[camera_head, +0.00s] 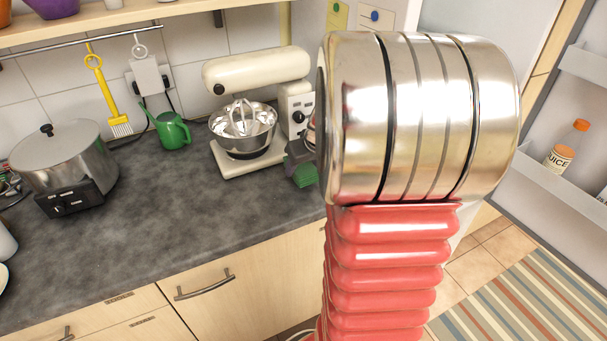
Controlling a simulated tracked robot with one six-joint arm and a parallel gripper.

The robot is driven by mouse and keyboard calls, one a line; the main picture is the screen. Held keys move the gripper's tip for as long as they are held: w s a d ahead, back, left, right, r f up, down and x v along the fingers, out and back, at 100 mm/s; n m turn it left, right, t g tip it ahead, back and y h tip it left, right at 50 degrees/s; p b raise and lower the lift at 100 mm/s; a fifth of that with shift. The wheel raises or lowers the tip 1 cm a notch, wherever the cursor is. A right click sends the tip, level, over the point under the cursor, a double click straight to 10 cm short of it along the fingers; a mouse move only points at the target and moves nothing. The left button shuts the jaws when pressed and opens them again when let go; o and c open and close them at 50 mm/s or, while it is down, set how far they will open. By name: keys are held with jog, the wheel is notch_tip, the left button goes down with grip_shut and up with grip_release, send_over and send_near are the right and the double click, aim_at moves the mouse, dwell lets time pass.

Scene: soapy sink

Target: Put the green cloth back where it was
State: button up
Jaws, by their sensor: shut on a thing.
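My gripper (297,156) shows only in part at the left edge of my large metal arm joint, which hides the rest of it. It is shut on the green cloth (304,175), a small dark green piece showing just below the jaws. The cloth is in front of the right end of the cream stand mixer, near the counter's right side. I cannot tell whether it touches the counter.
The grey counter (165,225) is clear in front. The mixer (258,70) with its metal bowl (243,142), a green watering can (172,130) and a steel pot (65,155) stand along the back. An open fridge door with a juice bottle (567,145) is at right.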

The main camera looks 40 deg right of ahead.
notch_tip(320, 180, down, 3)
jog(key=shift+f, duration=0.2)
jog(key=o, duration=0.9)
jog(key=shift+o, duration=0.2)
jog(key=shift+r, duration=0.1)
jog(key=v, duration=1.2)
jog(key=shift+a, duration=0.15)
